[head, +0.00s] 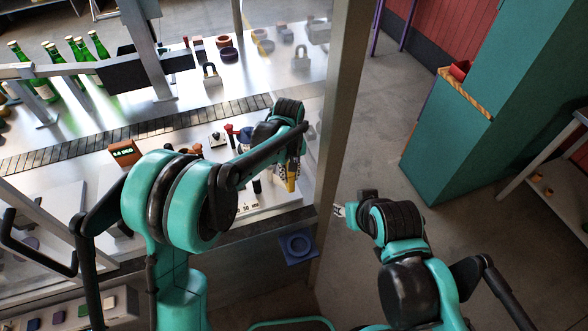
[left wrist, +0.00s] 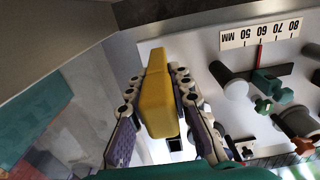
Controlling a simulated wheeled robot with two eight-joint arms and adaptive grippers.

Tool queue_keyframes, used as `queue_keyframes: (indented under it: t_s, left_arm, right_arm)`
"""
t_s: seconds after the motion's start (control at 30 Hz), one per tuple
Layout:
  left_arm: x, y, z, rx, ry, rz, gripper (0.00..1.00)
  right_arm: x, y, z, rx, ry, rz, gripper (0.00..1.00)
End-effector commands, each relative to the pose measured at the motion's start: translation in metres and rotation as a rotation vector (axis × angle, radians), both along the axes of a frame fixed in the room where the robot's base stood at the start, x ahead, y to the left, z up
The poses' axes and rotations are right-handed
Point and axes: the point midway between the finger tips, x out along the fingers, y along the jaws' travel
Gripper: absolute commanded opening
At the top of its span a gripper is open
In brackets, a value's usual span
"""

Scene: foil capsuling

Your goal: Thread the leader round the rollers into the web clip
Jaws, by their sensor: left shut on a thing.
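My left gripper (head: 291,172) is shut on a yellow block (left wrist: 157,92), which may be the leader's handle. In the left wrist view the block stands between the two fingers (left wrist: 160,125); it also shows in the head view (head: 292,178). Dark-topped roller-like posts (left wrist: 230,82) stand on the white panel to the right of the block, apart from it. I cannot make out a strip or which part is the web clip. My right gripper (head: 339,210) is small and partly hidden by its wrist, off the table over the floor; its opening is unclear.
A millimetre scale (left wrist: 262,33) and green knobs (left wrist: 266,82) sit on the panel. A metal upright (head: 340,110) stands right of the left gripper. A slatted conveyor (head: 130,130) and green bottles (head: 78,50) lie beyond. A teal cabinet (head: 435,145) stands right.

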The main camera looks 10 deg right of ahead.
Motion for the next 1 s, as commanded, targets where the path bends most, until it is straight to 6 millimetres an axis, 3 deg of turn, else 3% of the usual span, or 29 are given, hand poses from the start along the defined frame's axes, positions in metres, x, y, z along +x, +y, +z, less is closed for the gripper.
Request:
queue_keyframes:
  t_s: [1.0]
  left_arm:
    - [-0.024,0.071,0.000,0.000,0.000,0.003,0.00]
  right_arm:
    - [0.000,0.000,0.007,0.000,0.000,0.000,0.40]
